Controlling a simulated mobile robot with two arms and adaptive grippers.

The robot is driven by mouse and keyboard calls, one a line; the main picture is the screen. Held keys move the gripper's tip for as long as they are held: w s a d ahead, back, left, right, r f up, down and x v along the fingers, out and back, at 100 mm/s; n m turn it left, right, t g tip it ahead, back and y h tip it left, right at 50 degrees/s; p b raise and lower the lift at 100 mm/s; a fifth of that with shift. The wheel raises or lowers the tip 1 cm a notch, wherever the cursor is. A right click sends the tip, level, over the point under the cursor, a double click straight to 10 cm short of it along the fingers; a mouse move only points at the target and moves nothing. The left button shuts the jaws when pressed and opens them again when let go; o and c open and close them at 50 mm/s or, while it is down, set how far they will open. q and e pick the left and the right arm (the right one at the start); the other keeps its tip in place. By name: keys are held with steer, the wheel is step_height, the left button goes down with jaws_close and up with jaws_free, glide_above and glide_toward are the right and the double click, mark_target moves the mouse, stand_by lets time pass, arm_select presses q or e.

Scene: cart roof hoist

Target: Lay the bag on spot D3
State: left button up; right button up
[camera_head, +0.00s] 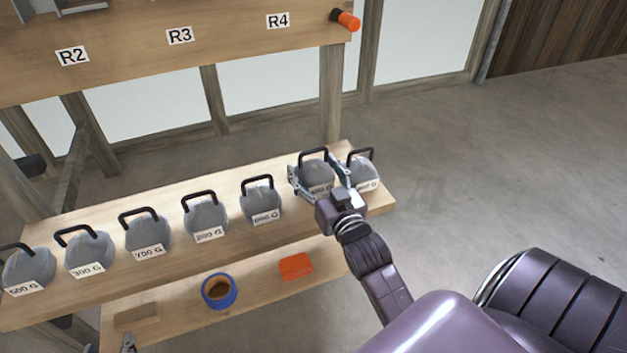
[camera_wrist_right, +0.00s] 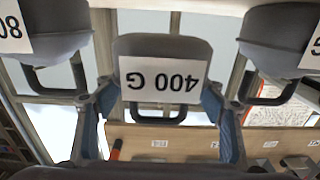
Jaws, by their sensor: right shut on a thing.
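A grey bag with a black handle and a white 400 G tag (camera_wrist_right: 164,76) fills the middle of the right wrist view, upside down there. In the head view the same bag (camera_head: 316,168) is at the right part of the wooden shelf. My right gripper (camera_head: 320,178) is shut on it, with one finger on each side. The bag looks slightly higher than its neighbours; I cannot tell whether it is clear of the shelf. Only a tip of my left gripper (camera_head: 128,343) shows at the bottom left edge. I cannot read a D3 label in either view.
Several similar tagged bags line the shelf (camera_head: 170,262), one (camera_head: 363,172) close on the right. A lower shelf holds blue tape (camera_head: 219,291) and a red block (camera_head: 296,266). Above is a board with R2, R3 (camera_head: 180,36) and R4 labels and an orange-ended peg (camera_head: 347,20). Floor at right is clear.

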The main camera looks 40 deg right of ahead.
arm_select(q)
steer(key=w+d+r+t+h+b, duration=0.1)
steer(key=w+r+t, duration=0.2)
steer(key=r, duration=0.3)
steer(key=shift+w+d+r+t, duration=0.15)
steer(key=shift+d+r+t, duration=0.15)
steer(key=shift+d+r, duration=0.1)
arm_select(e)
step_height(320, 180, down, 3)
steer(key=shift+f, duration=0.1)
steer(key=shift+f, duration=0.1)
arm_select(q)
steer(key=shift+r, duration=0.15)
arm_select(e)
steer(key=o, duration=1.5)
steer(key=shift+f, duration=0.1)
